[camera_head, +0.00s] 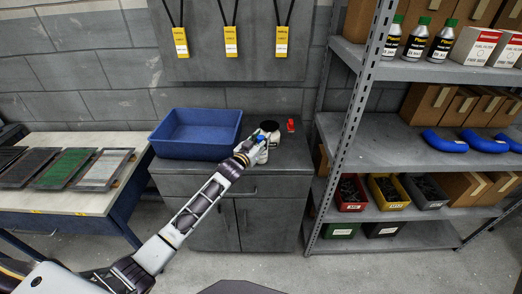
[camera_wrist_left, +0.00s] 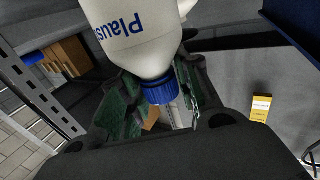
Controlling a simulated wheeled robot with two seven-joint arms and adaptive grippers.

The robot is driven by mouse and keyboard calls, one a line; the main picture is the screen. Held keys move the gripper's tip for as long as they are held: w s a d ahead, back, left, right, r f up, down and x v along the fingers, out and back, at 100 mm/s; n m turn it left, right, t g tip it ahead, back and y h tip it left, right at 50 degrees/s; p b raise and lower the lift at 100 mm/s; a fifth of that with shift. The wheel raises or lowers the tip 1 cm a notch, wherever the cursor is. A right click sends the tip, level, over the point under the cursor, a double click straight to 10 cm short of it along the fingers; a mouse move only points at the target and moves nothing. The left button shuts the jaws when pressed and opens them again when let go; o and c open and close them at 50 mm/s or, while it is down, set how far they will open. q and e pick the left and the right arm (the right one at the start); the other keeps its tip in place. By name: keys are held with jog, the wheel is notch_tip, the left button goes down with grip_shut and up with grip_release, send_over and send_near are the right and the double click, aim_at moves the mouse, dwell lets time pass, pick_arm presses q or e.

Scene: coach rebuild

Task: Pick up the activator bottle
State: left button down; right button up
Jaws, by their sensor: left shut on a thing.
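The activator bottle is white with a blue cap and blue lettering that begins "Plaus". In the left wrist view the bottle (camera_wrist_left: 135,35) fills the top middle, with its cap between the finger pads. In the head view the bottle (camera_head: 263,154) is small and partly hidden by my left gripper (camera_head: 256,147), at the right part of the grey cabinet top. My left gripper is shut on the bottle near its cap. I cannot tell whether the bottle's base touches the cabinet top. My right gripper is in neither view.
A blue bin (camera_head: 159,149) stands left of the gripper on the cabinet (camera_head: 290,172). A dark round item (camera_head: 269,126) and a small red item (camera_head: 291,124) are close behind. A metal shelf rack (camera_head: 345,130) stands right, a table with trays (camera_head: 85,203) left.

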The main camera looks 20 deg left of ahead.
pick_arm(q)
jog(key=shift+f, duration=0.15)
notch_tip(320, 180, up, 9)
jog(key=shift+f, duration=0.1)
jog(key=shift+r, duration=0.65)
jog(key=shift+r, duration=0.2)
dwell(0.3)
